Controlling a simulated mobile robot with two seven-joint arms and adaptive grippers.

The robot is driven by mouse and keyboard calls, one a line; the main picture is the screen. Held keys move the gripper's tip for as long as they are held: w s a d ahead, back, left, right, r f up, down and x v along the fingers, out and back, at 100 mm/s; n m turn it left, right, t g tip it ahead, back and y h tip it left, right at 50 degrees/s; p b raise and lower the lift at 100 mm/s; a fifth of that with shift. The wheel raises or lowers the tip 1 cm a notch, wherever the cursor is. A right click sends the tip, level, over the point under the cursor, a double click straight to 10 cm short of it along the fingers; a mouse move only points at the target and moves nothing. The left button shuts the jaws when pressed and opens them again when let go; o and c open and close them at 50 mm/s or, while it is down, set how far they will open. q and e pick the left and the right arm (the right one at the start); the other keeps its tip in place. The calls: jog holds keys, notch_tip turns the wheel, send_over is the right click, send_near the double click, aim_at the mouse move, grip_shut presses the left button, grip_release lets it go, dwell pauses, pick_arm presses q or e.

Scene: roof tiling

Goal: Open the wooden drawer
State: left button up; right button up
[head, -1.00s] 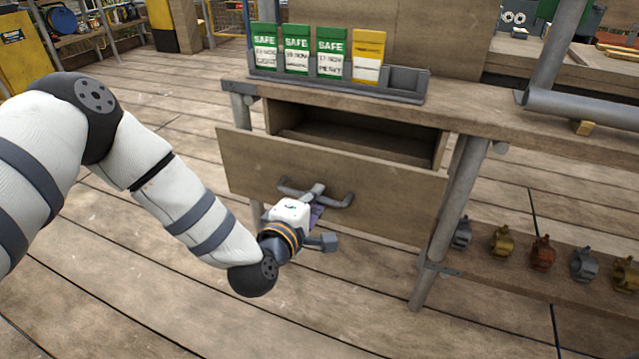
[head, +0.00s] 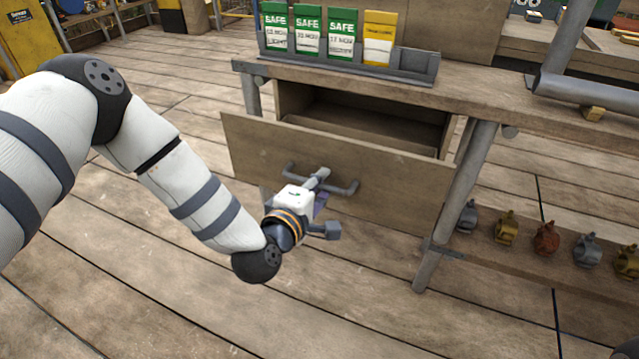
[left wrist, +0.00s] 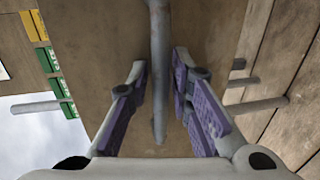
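The wooden drawer (head: 300,158) is pulled out from under the workbench, and its inside shows behind the front board. A grey bar handle (head: 345,188) is fixed on that front. My left gripper (head: 318,200) is at the handle, its fingers partly hidden by the wrist. In the left wrist view, the handle bar (left wrist: 158,75) runs between the two purple-padded fingers (left wrist: 158,100). A gap shows on each side of the bar, so the gripper looks open around it. My right gripper is out of view.
The workbench (head: 480,105) carries a grey rack (head: 405,72) with green and yellow tags (head: 342,35). Its leg (head: 455,205) stands right of the drawer. Several clamps (head: 545,238) sit on a low shelf at right. The plank floor (head: 350,300) in front is clear.

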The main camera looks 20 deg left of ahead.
pick_arm(q)
jog(key=v, duration=1.2)
